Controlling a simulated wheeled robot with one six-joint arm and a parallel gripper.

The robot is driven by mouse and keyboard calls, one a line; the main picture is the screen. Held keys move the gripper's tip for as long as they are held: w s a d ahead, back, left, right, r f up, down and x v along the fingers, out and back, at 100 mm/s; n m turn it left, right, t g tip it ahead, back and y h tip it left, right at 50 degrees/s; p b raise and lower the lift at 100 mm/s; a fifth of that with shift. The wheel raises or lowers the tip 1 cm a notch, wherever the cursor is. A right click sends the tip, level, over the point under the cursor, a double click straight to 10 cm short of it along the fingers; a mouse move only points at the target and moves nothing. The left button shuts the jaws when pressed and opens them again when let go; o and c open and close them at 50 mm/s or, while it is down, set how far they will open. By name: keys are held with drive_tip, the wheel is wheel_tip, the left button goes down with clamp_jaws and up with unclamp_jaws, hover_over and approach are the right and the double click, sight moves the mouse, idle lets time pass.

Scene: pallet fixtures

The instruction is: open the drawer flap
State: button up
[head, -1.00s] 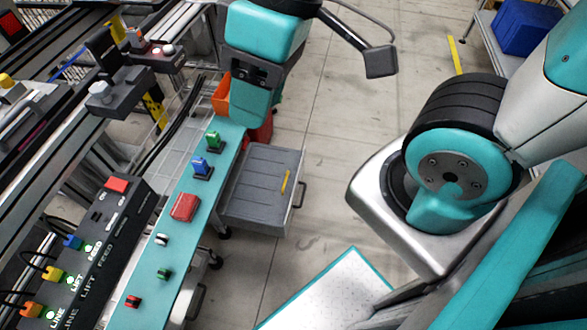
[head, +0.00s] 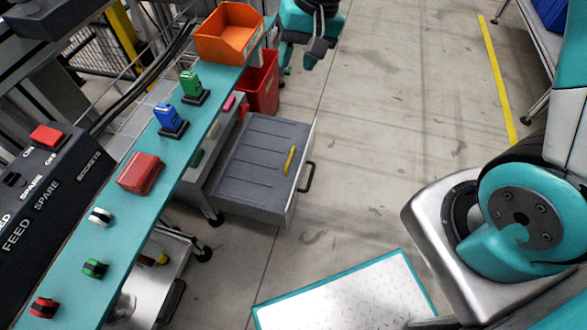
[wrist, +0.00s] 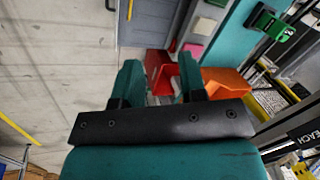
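A grey drawer (head: 225,186) stands pulled out beside the teal shelf, its ribbed inside facing up and a yellow stick (head: 289,160) lying in it. Its dark handle (head: 307,177) is on the right-hand front panel. The drawer also shows at the top of the wrist view (wrist: 165,30). My gripper (head: 312,62) is beyond the drawer at the top of the head view, apart from the handle. In the wrist view its two teal fingers (wrist: 160,85) stand apart with nothing held between them.
An orange bin (head: 226,36) sits on the far end of the teal shelf (head: 128,215), with a red bin (head: 262,85) below. Several coloured switches line the shelf. A black control box (head: 50,190) is at left. The floor right of the drawer is clear.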

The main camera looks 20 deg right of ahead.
sight(291, 154)
drive_tip(key=w+d+f+m+b, duration=0.2)
drive_tip(key=w+f+b, duration=0.15)
drive_tip(key=f, duration=0.65)
drive_tip(key=w+d+f+m+h+b, duration=0.1)
drive_tip(key=w+d+f+m+b, duration=0.2)
drive_tip(key=f, duration=0.6)
drive_tip(key=w+f+b, duration=0.3)
drive_tip(key=f+b, duration=0.2)
drive_tip(key=f, duration=0.5)
drive_tip(key=f+b, duration=0.2)
drive_tip(key=f, duration=0.3)
drive_tip(key=w+a+f+b, duration=0.1)
drive_tip(key=f+b, duration=0.1)
drive_tip(key=f, duration=0.3)
drive_tip(key=a+f+b, duration=0.1)
drive_tip(key=f+b, duration=0.1)
drive_tip(key=f, duration=0.3)
drive_tip(key=shift+w+a+f, duration=0.15)
drive_tip(key=shift+w+f, duration=0.05)
drive_tip(key=shift+f, duration=0.2)
clamp_jaws()
